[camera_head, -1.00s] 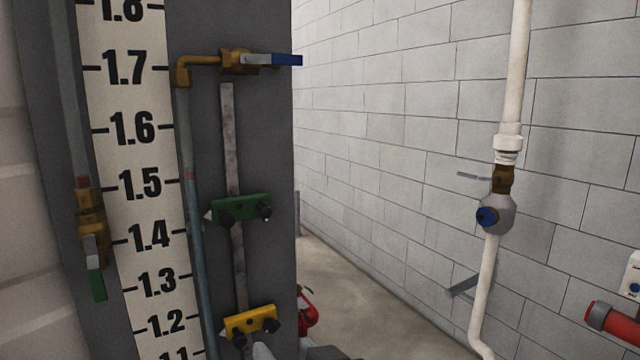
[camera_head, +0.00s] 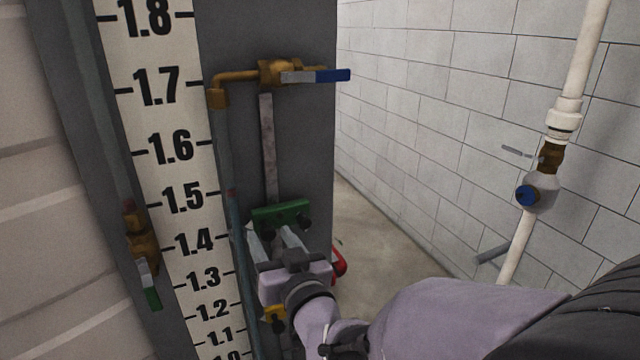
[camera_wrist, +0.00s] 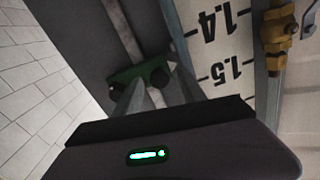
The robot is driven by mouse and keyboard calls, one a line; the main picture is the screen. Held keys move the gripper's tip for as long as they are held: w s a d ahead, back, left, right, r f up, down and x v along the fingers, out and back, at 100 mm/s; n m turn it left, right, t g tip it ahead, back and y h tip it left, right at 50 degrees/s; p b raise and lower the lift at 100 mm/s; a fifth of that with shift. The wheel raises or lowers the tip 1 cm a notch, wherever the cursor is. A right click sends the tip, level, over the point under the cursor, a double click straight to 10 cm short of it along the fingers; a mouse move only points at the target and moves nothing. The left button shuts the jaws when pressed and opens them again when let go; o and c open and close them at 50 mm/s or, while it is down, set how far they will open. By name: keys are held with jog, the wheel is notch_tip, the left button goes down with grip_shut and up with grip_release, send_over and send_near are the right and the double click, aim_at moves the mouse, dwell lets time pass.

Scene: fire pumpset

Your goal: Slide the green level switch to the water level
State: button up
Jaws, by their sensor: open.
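The green level switch (camera_head: 281,214) is a small block with dark knobs on a vertical grey metal rail (camera_head: 268,150). It sits between the 1.4 and 1.5 marks of the white scale (camera_head: 165,150). A thin sight tube (camera_head: 222,150) runs beside the scale, with a small reddish mark (camera_head: 232,192) near 1.5. My gripper (camera_head: 270,234) is open, its fingers just below and in front of the green switch. In the wrist view the green switch (camera_wrist: 126,76) lies at the fingertips; I cannot tell whether they touch it.
A yellow switch (camera_head: 275,314) is lower on the rail, partly hidden by my gripper. A brass valve with a blue lever (camera_head: 318,76) is above. A brass valve with a green handle (camera_head: 151,292) is left of the scale. A white pipe (camera_head: 570,85) stands at the right wall.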

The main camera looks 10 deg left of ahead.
jog(key=shift+x, duration=1.05)
jog(key=shift+c, duration=0.2)
grip_shut()
jog(key=shift+r, duration=0.15)
dwell(0.4)
